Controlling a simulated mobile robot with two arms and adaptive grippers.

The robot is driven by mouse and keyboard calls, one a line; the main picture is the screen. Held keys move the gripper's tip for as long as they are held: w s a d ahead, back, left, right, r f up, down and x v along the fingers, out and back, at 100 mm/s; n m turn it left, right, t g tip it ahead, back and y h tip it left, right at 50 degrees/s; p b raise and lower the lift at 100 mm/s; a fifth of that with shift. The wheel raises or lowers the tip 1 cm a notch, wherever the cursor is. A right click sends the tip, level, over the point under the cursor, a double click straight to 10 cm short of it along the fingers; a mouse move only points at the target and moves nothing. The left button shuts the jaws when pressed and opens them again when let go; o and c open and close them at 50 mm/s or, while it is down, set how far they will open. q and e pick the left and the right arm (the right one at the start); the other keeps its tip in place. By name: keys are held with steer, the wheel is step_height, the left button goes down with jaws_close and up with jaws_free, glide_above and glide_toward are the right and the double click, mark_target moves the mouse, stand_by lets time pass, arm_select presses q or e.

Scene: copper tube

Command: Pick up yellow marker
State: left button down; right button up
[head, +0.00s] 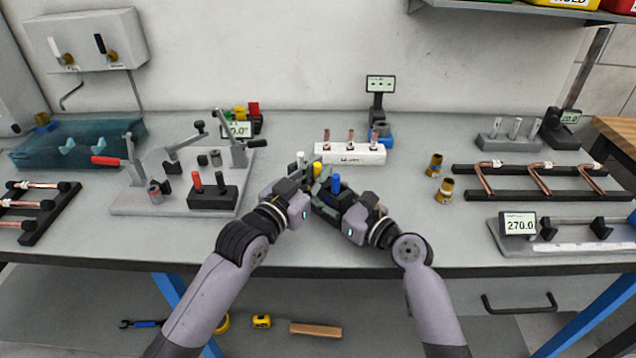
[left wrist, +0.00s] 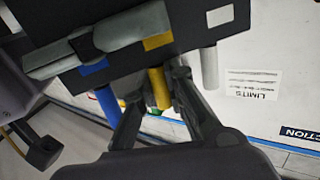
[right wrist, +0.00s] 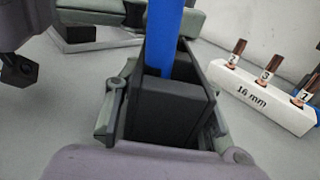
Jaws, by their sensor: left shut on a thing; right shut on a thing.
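The yellow marker (head: 317,168) stands in a black marker holder (right wrist: 172,110) at the middle of the bench, between a white marker (head: 300,158) and a blue marker (head: 335,182). My left gripper (head: 313,176) is shut on the yellow marker; the left wrist view shows its fingers on both sides of the yellow marker (left wrist: 160,88). The marker's end is still at the holder there. My right gripper (right wrist: 165,112) is shut on the black holder, close around the blue marker's end. In the head view my grippers hide most of the holder.
A white block labelled 16 mm (head: 350,153) with copper pieces stands just behind. Two brass fittings (head: 444,190) are to the right, near a rack of copper tubes (head: 530,180). A grey clamp fixture (head: 180,185) is to the left. The bench's front edge is close below my grippers.

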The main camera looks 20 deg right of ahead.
steer(key=shift+f, duration=0.15)
arm_select(q)
step_height(320, 180, up, 10)
stand_by(0.5)
arm_select(e)
steer(key=o, duration=1.4)
